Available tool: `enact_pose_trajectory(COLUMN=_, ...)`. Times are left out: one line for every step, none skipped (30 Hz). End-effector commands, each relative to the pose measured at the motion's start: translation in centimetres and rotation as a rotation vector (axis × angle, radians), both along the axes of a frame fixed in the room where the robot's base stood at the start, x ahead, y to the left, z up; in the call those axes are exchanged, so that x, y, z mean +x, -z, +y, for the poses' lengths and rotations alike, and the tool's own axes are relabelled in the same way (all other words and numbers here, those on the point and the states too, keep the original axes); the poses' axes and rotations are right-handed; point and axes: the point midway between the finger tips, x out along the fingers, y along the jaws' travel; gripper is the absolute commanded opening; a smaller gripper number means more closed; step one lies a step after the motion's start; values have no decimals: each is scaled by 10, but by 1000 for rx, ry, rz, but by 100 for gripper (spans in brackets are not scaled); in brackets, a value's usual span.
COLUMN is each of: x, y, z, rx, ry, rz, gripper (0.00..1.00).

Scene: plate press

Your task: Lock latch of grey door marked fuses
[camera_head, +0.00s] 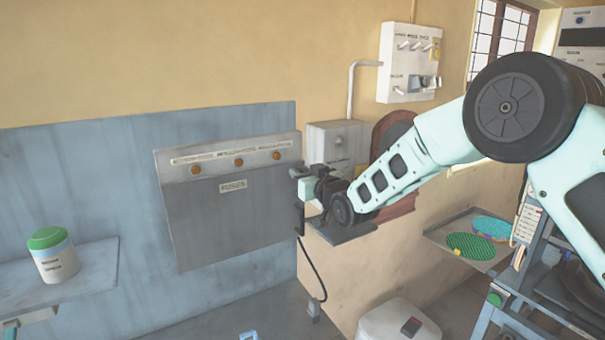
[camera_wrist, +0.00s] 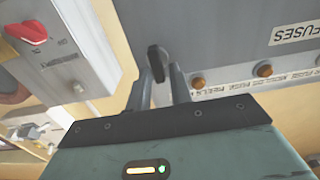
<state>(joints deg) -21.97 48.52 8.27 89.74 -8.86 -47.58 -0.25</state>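The grey door (camera_head: 225,215) marked FUSES is flat against the front of its wall box. It also shows at the upper right of the wrist view (camera_wrist: 225,30), upside down. In the wrist view a dark latch handle (camera_wrist: 157,56) stands at the door's side edge. My gripper (camera_head: 298,174) is at the right edge of the door. In the wrist view its two fingers (camera_wrist: 160,80) stand a little apart, one on each side of the handle's lower end. I cannot tell whether they touch it. In the head view my gripper hides the latch.
Orange lamps (camera_head: 239,163) line the strip above the door. A small grey box (camera_head: 338,140) is close behind my gripper on the right; a red knob (camera_wrist: 28,31) shows at left in the wrist view. A green-lidded jar (camera_head: 54,257) stands on the left shelf (camera_head: 95,275).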

Motion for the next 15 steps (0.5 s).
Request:
enact_pose_trajectory(x=0, y=0, z=0, rx=0, ry=0, rz=0, gripper=0)
enact_pose_trajectory(x=0, y=0, z=0, rx=0, ry=0, rz=0, gripper=0)
enact_pose_trajectory(x=0, y=0, z=0, rx=0, ry=0, rz=0, gripper=0)
enact_pose_trajectory(x=0, y=0, z=0, rx=0, ry=0, rz=0, gripper=0)
enact_pose_trajectory(x=0, y=0, z=0, rx=0, ry=0, rz=0, gripper=0)
enact_pose_trajectory(x=0, y=0, z=0, rx=-2, ry=0, rz=-1, gripper=0)
enact_pose_trajectory(x=0, y=0, z=0, rx=-3, ry=0, rz=-2, gripper=0)
enact_pose_trajectory(x=0, y=1, z=0, rx=-5, ry=0, rz=-5, gripper=0)
enact_pose_trajectory(x=0, y=1, z=0, rx=-10, ry=0, rz=-8, gripper=0)
enact_pose_trajectory(x=-1, y=1, z=0, rx=-15, ry=0, rz=-12, gripper=0)
enact_pose_trajectory(x=-1, y=2, z=0, rx=-20, ry=0, rz=-16, gripper=0)
enact_pose_trajectory(x=-1, y=1, z=1, rx=-26, ry=0, rz=-20, gripper=0)
enact_pose_trajectory(x=-1, y=1, z=1, rx=-31, ry=0, rz=-23, gripper=0)
enact_pose_trajectory(x=-1, y=2, z=1, rx=-38, ry=0, rz=-28, gripper=0)
enact_pose_trajectory(x=-1, y=3, z=1, rx=-48, ry=0, rz=-35, gripper=0)
